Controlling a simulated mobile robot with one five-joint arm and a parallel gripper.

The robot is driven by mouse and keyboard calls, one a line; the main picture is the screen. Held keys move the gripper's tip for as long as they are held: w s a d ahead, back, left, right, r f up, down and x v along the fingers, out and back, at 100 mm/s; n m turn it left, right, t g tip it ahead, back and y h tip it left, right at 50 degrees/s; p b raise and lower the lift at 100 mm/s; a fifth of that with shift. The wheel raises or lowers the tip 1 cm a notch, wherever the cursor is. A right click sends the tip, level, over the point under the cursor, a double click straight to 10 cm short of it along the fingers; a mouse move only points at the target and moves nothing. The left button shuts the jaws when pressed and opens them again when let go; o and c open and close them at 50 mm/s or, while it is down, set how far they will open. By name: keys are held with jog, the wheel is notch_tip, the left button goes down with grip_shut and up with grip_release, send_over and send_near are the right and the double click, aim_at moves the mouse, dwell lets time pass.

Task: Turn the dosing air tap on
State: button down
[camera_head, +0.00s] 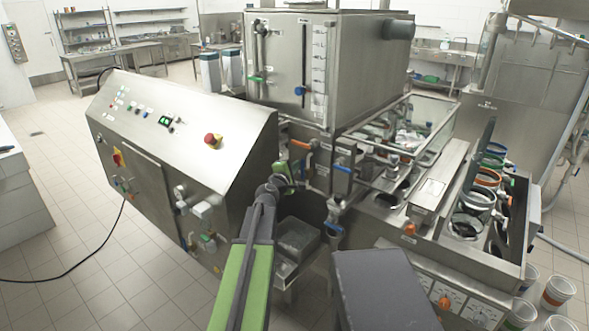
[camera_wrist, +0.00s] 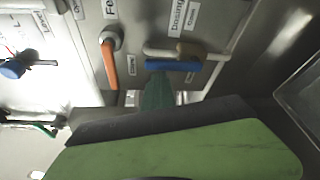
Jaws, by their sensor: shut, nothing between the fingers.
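My gripper (camera_head: 284,180) is shut and empty in front of the pipework under the big steel hopper. In the wrist view the dark green tip (camera_wrist: 158,88) points at a blue tap handle (camera_wrist: 173,66), just below it; I cannot tell whether they touch. The blue handle lies level across the picture, below a label (camera_wrist: 178,16) that seems to read "Dosing" with an unclear second word. An orange tap handle (camera_wrist: 110,66) hangs down to its left. In the head view an orange handle (camera_head: 300,144) and a blue handle (camera_head: 343,168) show right of my gripper. Which tap is the dosing air tap is unclear.
A sloped control cabinet (camera_head: 185,125) with a red stop button stands left. The steel hopper (camera_head: 330,70) is above. A metal tray (camera_head: 298,238) sits below my gripper. A filling line with cup holders (camera_head: 470,215) is right. Open tiled floor lies left.

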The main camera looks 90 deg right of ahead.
jog(key=shift+s, duration=0.1)
jog(key=w+d, duration=0.3)
jog(key=f+v, duration=0.1)
jog(key=v, duration=0.9)
jog(key=shift+a, duration=0.2)
